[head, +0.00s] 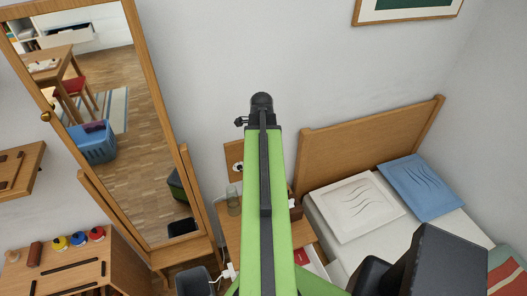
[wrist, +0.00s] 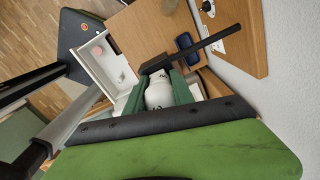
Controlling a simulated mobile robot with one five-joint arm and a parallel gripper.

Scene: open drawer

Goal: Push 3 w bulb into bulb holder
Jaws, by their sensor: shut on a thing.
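In the wrist view, the green fingers of my gripper (wrist: 160,84) are shut on a white bulb (wrist: 159,97) with dark print on it. The print is too small to read surely. A white round fitting that looks like the bulb holder (wrist: 208,8) is on a wooden board at the top right, apart from the bulb. In the head view, the board (head: 234,153) stands behind the bedside table, with a small white and dark fitting on it. My arm hides the gripper and bulb there.
The bedside table (wrist: 148,28) has an open white drawer (wrist: 97,70) and a dark blue object (wrist: 186,46) on top. A glass (head: 233,201) stands on it in the head view. The bed headboard (head: 370,145) is to the right, the tall mirror (head: 110,100) to the left.

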